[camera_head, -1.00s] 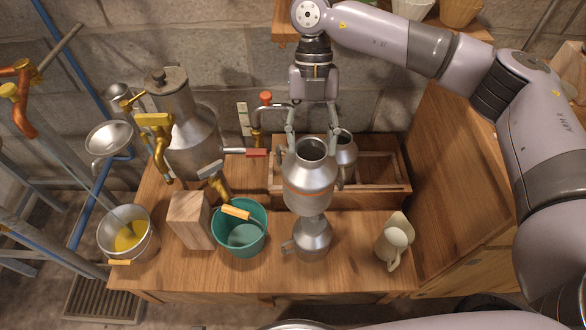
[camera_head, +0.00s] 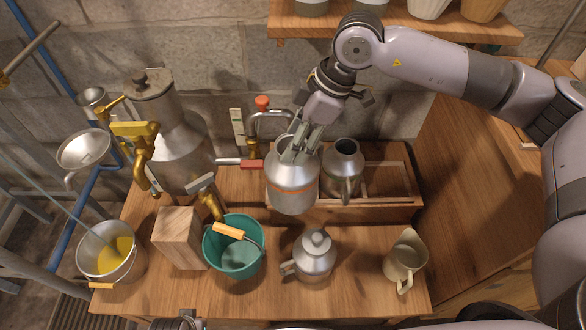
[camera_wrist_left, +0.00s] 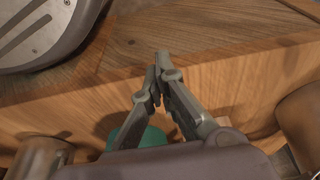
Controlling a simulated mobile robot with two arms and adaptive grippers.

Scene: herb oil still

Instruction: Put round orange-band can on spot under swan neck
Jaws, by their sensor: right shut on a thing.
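The round metal can with an orange band (camera_head: 291,188) hangs in my right gripper (camera_head: 299,150), whose fingers are shut at its top. The can is held above the bench, in front of the wooden crate, and hides part of it. A curved metal pipe with a red knob (camera_head: 270,114), apparently the swan neck, is at the back wall, up and left of the can. I cannot make out a marked spot under it. My left gripper (camera_wrist_left: 157,80) looks shut and empty in the left wrist view, low in front of the bench.
A lidded metal pot (camera_head: 315,255), a cream jug (camera_head: 405,262), a teal bucket (camera_head: 234,247) and a wooden block (camera_head: 180,238) stand on the bench. Another metal can (camera_head: 343,168) stands at the crate (camera_head: 400,207). The still (camera_head: 182,150) is at the left.

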